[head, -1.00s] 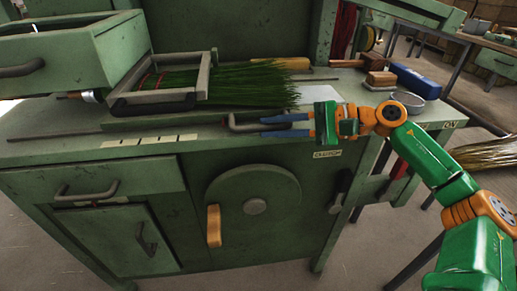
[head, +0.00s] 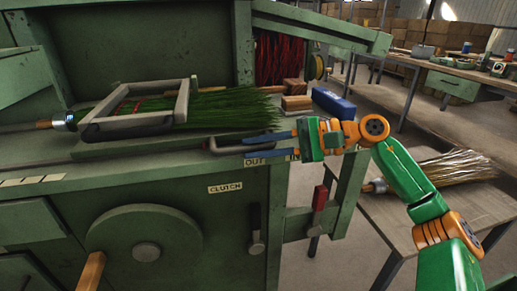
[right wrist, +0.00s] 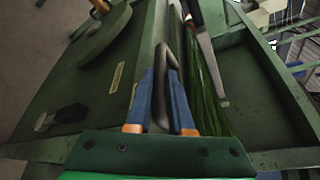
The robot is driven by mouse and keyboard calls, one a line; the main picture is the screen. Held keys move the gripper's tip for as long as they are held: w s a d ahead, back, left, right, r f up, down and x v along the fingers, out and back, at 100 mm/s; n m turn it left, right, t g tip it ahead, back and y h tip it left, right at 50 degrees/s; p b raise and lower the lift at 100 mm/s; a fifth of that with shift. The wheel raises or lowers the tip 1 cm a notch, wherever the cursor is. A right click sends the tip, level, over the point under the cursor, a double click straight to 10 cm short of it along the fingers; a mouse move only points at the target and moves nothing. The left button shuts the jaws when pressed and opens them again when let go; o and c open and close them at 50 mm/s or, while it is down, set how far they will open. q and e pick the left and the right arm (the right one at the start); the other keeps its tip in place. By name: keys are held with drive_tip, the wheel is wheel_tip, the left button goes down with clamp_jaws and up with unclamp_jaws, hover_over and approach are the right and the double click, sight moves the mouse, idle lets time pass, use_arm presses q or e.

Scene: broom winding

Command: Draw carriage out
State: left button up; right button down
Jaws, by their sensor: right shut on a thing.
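The carriage (head: 95,152) is a flat green slide on the bench top. A grey clamp frame (head: 178,104) sits on it, around a broom with green bristles (head: 235,108). A grey bar handle (head: 220,149) sticks out at the carriage's right end, and it also shows in the right wrist view (right wrist: 160,65). My right gripper (head: 262,145) is shut on this handle, with blue fingers on either side of it, close to the OUT label (head: 254,162). My left gripper is not in view.
Below are the CLUTCH label (head: 225,188), a round plate (head: 140,240) with a wooden handle, and a red-handled lever (head: 319,205). A blue box (head: 334,105) and wooden blocks (head: 296,95) lie behind my gripper. A side table (head: 460,205) holds a pale broom.

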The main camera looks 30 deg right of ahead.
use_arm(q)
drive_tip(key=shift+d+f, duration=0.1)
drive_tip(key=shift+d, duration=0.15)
use_arm(e)
drive_tip(key=c, duration=0.9)
unclamp_jaws()
drive_tip(key=shift+d, duration=0.15)
drive_tip(key=shift+c, duration=0.2)
drive_tip(key=shift+o, duration=0.7)
drive_tip(key=shift+s+d, duration=0.1)
use_arm(q)
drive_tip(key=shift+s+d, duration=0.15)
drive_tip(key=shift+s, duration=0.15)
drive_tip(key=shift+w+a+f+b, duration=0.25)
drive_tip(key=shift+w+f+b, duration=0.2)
drive_tip(key=shift+b, duration=0.1)
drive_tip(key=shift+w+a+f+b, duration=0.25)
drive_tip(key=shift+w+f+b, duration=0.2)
drive_tip(key=shift+b, duration=0.05)
use_arm(e)
drive_tip(key=v, duration=0.7)
